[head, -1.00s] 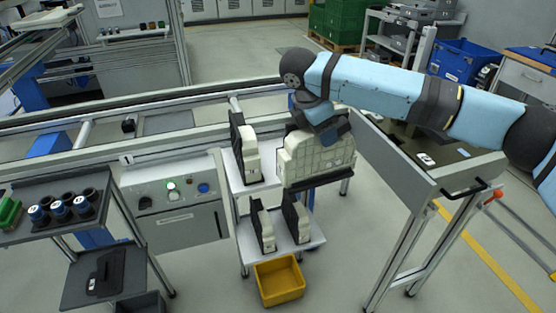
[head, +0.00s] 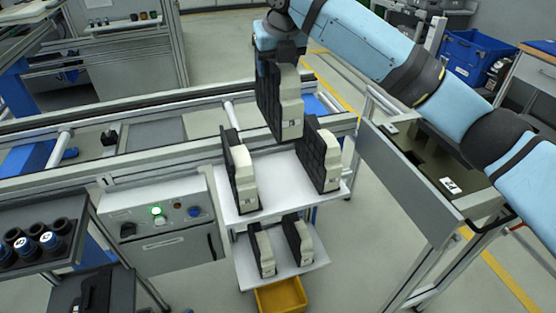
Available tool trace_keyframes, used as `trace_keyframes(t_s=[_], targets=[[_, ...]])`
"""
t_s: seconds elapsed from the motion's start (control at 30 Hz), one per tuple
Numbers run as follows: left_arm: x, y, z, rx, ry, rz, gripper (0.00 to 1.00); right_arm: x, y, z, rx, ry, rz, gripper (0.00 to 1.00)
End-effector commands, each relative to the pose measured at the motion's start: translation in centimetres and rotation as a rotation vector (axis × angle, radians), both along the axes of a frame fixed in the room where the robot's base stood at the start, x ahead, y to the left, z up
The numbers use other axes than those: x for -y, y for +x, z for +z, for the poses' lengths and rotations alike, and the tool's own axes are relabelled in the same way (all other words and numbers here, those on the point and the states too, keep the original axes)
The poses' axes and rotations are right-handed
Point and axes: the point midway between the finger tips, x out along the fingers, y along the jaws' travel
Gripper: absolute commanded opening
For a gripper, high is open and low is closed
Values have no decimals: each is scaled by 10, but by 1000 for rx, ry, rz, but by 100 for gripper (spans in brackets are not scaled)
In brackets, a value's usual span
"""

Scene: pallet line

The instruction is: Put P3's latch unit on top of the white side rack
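A latch unit (head: 290,108), cream with a dark ribbed side, is upright at the back of the white side rack (head: 274,180). My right gripper (head: 279,58) is over its top edge and appears shut on it; the fingertips are mostly hidden. The unit's lower edge is close to the rack's back edge, and I cannot tell whether it touches the top. Two similar units stand on the rack top, one at left (head: 243,178) and one at right (head: 325,155). My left gripper is not in view.
Two more units (head: 263,252) stand on the rack's lower shelf, above a yellow bin (head: 280,297). A control box (head: 160,225) with a green light is left of the rack. The conveyor rail (head: 150,158) runs behind. A grey-framed table (head: 400,185) stands at right.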

Motion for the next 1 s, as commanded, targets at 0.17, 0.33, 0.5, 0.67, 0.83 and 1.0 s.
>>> trace_keyframes(t_s=[0.17, 0.33, 0.5, 0.67, 0.83, 1.0], targets=[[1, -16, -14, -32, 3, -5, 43, 0, -1, -39, -5, -2, 1, 4], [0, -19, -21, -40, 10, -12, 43, 0, -1, -85, -5, -1, 0, 4], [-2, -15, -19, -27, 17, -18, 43, 1, -1, -127, -5, -1, -1, 4], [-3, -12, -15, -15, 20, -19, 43, 1, -1, -149, -2, 0, -1, 4], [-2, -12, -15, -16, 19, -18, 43, 0, -1, -160, -2, -1, 0, 4], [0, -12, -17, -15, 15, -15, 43, 0, -1, -185, -3, -1, 0, 4]])
